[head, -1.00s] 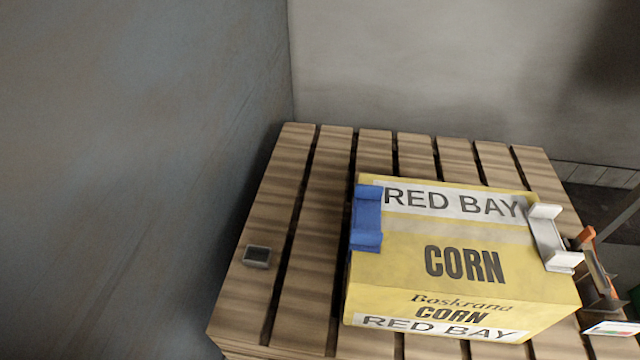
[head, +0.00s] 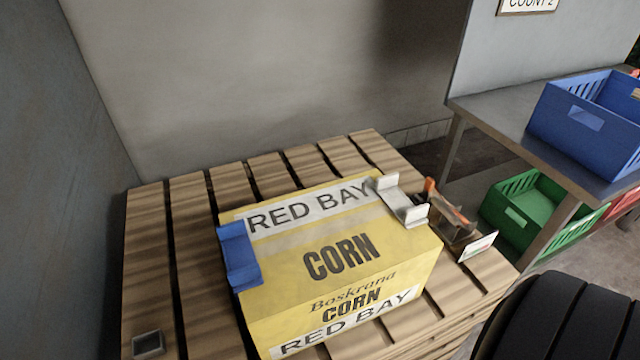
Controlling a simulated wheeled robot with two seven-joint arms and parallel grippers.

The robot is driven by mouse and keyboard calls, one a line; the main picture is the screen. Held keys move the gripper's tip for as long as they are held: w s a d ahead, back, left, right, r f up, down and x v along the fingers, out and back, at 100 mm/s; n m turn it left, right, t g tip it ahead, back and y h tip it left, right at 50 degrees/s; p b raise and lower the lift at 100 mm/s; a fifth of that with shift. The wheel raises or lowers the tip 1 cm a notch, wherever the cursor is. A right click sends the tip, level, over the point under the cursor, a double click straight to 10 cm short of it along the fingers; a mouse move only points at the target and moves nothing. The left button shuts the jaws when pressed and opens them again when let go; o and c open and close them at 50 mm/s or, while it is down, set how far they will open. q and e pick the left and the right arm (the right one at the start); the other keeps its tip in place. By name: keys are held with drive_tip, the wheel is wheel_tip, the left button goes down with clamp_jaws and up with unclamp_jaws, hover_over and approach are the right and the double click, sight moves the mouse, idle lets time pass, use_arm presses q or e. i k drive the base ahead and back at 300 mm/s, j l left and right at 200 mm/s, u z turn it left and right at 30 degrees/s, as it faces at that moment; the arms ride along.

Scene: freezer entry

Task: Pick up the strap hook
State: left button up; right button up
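I cannot tell for sure which thing is the strap hook. A blue bracket-shaped piece (head: 239,254) sits over the left top edge of a yellow corn box (head: 345,235). A pale metal bracket-shaped piece (head: 403,202) sits over the box's right top edge. A small dark grey block (head: 148,344) lies on the pallet at the lower left. A brown and orange item (head: 450,219) stands beside the box on the right, partly hidden behind it. Neither of my grippers is in view.
The box stands on a slatted wooden pallet (head: 146,233) near the grey walls. At the right, a grey table (head: 497,117) carries a blue crate (head: 588,124). A green crate (head: 530,215) and a red crate (head: 622,206) are below it. The pallet's left slats are mostly bare.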

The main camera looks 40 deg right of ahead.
sight(423, 192)
drive_tip(key=z, duration=0.4)
drive_tip(key=l+z, duration=0.1)
drive_tip(key=z, duration=0.7)
drive_tip(key=i+z, duration=0.1)
drive_tip(key=z, duration=0.75)
drive_tip(key=u, duration=2.5)
drive_tip(key=z, duration=2.25)
